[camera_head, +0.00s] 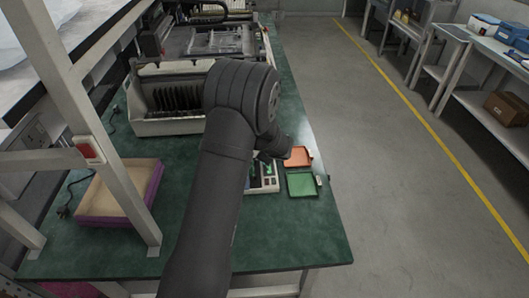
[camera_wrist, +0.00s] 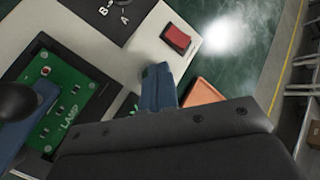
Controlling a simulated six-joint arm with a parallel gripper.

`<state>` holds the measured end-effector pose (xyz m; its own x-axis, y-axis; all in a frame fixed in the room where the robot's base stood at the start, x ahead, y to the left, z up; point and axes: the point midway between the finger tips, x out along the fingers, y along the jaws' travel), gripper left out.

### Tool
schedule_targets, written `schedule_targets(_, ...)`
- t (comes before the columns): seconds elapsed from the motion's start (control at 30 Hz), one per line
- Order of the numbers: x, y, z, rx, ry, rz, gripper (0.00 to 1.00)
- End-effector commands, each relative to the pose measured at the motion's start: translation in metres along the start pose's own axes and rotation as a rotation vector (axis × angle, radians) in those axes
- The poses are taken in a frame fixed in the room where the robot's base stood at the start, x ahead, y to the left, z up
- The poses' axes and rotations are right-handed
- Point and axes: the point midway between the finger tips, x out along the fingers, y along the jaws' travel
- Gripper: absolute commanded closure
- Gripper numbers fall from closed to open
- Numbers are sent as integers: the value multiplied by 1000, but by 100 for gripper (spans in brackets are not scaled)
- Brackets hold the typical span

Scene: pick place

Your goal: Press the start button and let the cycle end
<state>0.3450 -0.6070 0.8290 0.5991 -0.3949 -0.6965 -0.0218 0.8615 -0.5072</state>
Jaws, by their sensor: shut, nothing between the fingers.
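A light-coloured test device (camera_head: 270,184) sits on the green bench, partly hidden behind my arm. A green circuit board (camera_wrist: 80,82) marked LAMP lies in a dark recess. A round black knob (camera_wrist: 14,101) on a blue part covers the board's left side. I cannot tell which control is the start button. My gripper (camera_wrist: 158,74) has blue fingers, shut and empty, over the panel below the red switch; contact cannot be told.
An orange tray (camera_head: 298,157) and a green tray (camera_head: 301,184) lie right of the device. A shallow purple-sided box (camera_head: 148,190) sits at left near a rack post (camera_head: 118,150). A large machine (camera_head: 165,125) stands behind. The bench front is clear.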

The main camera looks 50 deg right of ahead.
Motion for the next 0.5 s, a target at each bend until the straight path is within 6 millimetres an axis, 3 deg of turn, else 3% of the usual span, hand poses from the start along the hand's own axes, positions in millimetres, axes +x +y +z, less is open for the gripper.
schedule_targets(0.5, -11, -8, 8, 0, 0, 0, 100)
